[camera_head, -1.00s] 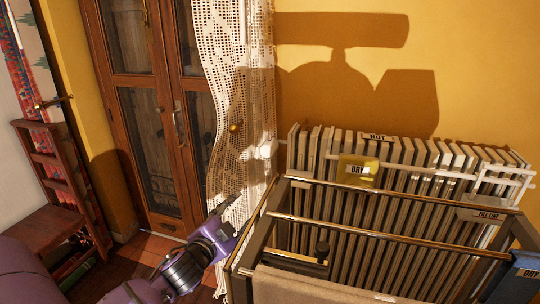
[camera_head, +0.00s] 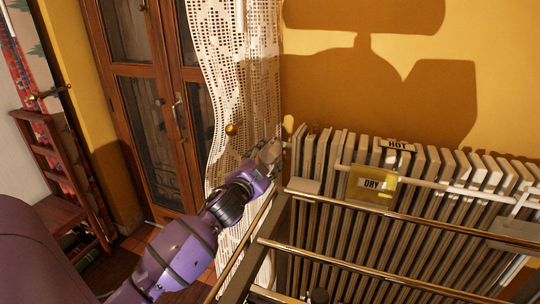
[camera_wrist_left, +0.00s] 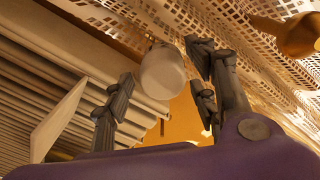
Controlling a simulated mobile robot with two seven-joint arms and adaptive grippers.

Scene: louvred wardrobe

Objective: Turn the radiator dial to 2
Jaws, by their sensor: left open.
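The radiator dial (camera_wrist_left: 162,72) is a pale, rounded knob in the left wrist view. It lies between the dark fingers of my left gripper (camera_wrist_left: 160,78), which stand apart on either side of it. I cannot tell whether they touch it. No number on the dial is readable. In the head view my left gripper (camera_head: 266,154) is at the left end of the ribbed radiator (camera_head: 420,165), beside the lace curtain, and covers most or all of the dial. My right gripper is not in view.
A drying rack with metal rails (camera_head: 400,217) stands close in front of the radiator. A yellow box marked DRY (camera_head: 384,190) and a HOT label (camera_head: 396,146) are at the radiator. The lace curtain (camera_head: 236,60) hangs left, with a brass knob (camera_head: 231,129) near it.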

